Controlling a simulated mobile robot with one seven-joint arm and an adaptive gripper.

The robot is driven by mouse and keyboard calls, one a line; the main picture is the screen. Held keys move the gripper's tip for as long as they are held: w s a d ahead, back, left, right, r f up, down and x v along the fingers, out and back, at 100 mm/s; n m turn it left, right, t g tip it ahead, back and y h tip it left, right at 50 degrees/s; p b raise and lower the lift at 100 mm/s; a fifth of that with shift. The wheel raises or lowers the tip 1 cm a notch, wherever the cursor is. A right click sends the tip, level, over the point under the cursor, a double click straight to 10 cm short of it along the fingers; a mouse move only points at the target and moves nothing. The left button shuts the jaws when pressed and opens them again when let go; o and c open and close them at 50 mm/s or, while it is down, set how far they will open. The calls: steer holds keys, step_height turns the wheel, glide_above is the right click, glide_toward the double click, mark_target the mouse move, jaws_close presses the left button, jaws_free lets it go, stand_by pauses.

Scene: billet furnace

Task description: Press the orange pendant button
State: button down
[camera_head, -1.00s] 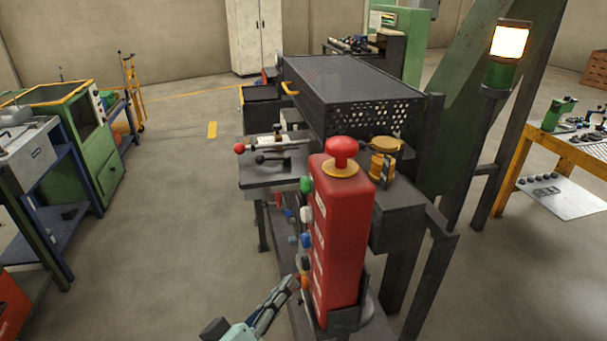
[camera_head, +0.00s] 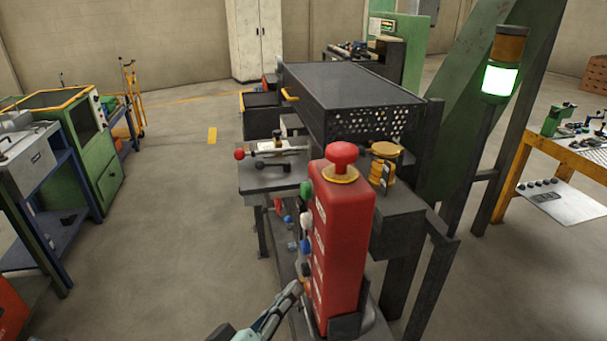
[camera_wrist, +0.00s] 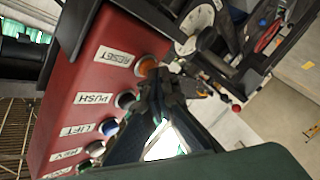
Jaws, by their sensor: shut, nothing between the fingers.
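The red pendant box (camera_head: 341,235) stands upright in the head view, with a red mushroom button on top and coloured buttons down its left side. In the wrist view the pendant (camera_wrist: 95,62) is tilted, and the orange button (camera_wrist: 147,64) sits beside the RESET label. My gripper (camera_wrist: 165,84) is shut and empty, its dark fingertips right beside the orange button. I cannot tell whether they touch it. In the head view my gripper (camera_head: 293,290) is at the lower left side of the pendant, and the orange button (camera_head: 307,287) is mostly hidden there.
Other buttons sit below RESET, beside PUSH, LIFT and further labels. A signal tower (camera_head: 499,78) shows green at the right. The dark furnace housing (camera_head: 345,85) stands behind the pendant. Open floor (camera_head: 170,230) lies to the left.

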steer(key=shift+a, duration=0.1)
steer(key=shift+s+a, duration=0.25)
steer(key=shift+a, duration=0.55)
steer(key=a, duration=0.2)
steer(key=s+a, duration=0.1)
steer(key=a, duration=0.2)
stand_by(0.6)
